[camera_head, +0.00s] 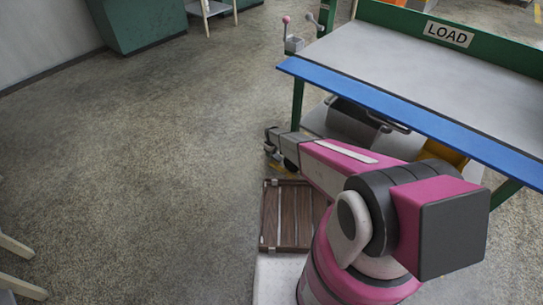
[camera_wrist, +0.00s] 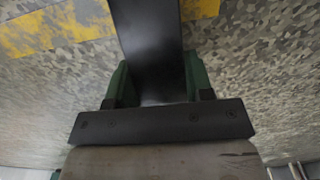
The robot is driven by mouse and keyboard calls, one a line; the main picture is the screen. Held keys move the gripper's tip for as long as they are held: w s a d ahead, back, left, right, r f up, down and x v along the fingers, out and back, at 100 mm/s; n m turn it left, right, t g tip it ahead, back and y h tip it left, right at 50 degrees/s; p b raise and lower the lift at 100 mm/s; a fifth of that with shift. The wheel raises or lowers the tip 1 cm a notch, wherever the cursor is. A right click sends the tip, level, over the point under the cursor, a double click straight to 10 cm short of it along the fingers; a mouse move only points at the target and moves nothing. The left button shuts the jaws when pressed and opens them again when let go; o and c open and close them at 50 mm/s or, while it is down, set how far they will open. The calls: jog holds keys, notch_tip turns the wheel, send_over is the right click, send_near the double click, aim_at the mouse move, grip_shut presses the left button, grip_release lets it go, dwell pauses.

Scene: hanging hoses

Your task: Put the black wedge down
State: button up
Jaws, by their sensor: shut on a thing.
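The black wedge (camera_wrist: 150,35) shows in the wrist view as a smooth dark slab running up from between my fingers to the top edge. My gripper (camera_wrist: 154,72) is shut on it, with a green finger on each side. The wedge's far end is cut off by the top of the wrist view. In the head view my arm reaches away, low beside the bench, and its end is at the left of the bench leg. The arm mostly hides the gripper there, and I cannot make out the wedge clearly.
A bench with a blue front edge (camera_head: 420,115) and a LOAD sign (camera_head: 448,34) stands at the right. Dark and yellow things sit under it. A brown slatted tray (camera_head: 270,215) lies near my base. The speckled floor (camera_head: 150,170) at the left is open. Yellow floor paint (camera_wrist: 50,32) shows near the wedge.

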jog(key=shift+f, duration=1.1)
jog(key=shift+f, duration=0.15)
jog(key=o, duration=1.1)
jog(key=shift+c, duration=0.2)
notch_tip(320, 180, up, 12)
jog(key=shift+r, duration=0.15)
jog(key=shift+s, duration=0.1)
